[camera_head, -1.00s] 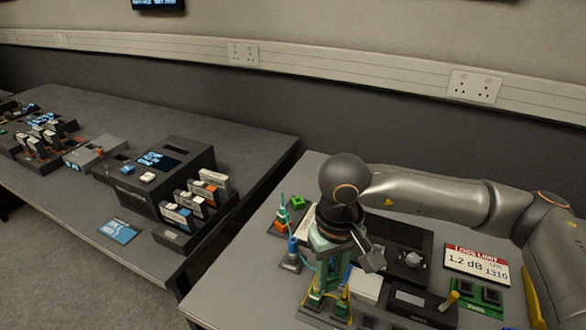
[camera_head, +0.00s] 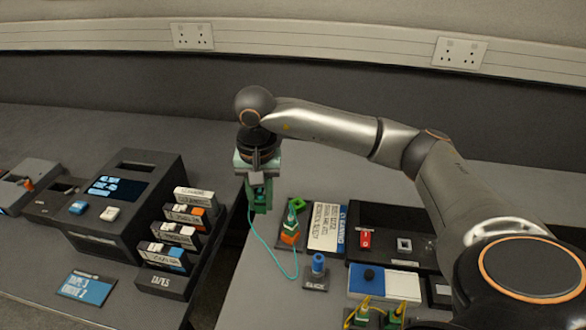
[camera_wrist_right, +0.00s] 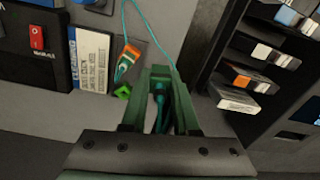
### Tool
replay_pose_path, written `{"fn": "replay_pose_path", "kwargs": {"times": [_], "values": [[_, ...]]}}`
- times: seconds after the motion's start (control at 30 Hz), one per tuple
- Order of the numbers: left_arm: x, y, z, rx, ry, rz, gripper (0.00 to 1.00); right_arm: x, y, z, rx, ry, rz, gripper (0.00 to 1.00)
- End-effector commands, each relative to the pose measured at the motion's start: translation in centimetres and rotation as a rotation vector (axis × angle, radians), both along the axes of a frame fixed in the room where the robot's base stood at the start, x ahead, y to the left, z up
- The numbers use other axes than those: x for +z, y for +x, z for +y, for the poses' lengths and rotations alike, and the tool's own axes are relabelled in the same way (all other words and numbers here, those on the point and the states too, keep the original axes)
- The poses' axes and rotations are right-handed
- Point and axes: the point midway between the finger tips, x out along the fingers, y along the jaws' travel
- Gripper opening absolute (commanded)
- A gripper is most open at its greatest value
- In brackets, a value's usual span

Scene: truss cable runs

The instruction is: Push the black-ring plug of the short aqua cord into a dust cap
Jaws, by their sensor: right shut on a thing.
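My right gripper (camera_head: 259,208) is shut on the plug at one end of the aqua cord, held in the air over the left edge of the near bench. In the right wrist view the plug (camera_wrist_right: 160,108) shows as a dark green piece between the fingers; I cannot make out its black ring. The thin aqua cord (camera_head: 275,270) hangs in a loop from the gripper to the bench. A green and white plug with an orange base (camera_head: 290,236) stands right of the gripper; it also shows in the right wrist view (camera_wrist_right: 127,60). I cannot tell which thing is a dust cap. My left gripper is out of view.
A blue-topped post (camera_head: 318,265) stands on a small dark base. A rack of labelled cassettes (camera_head: 172,240) stands on the left bench, across a gap. Yellow cords (camera_head: 363,310) sit at the front.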

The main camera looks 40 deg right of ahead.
Motion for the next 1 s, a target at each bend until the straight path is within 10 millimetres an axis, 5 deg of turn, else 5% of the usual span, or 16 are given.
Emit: {"fn": "replay_pose_path", "kwargs": {"times": [0.2, 0.4, 1.0], "values": [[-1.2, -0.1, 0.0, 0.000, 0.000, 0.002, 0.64, -2.0, 3.2, -9.1, -0.634, 0.012, 0.017, 0.00], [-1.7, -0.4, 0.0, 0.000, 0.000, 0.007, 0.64, -2.9, 3.5, -13.5, -0.928, 0.012, 0.033, 0.00], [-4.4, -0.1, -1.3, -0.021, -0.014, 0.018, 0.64, -6.9, 3.5, -14.0, -0.966, 0.013, 0.036, 0.00]]}}
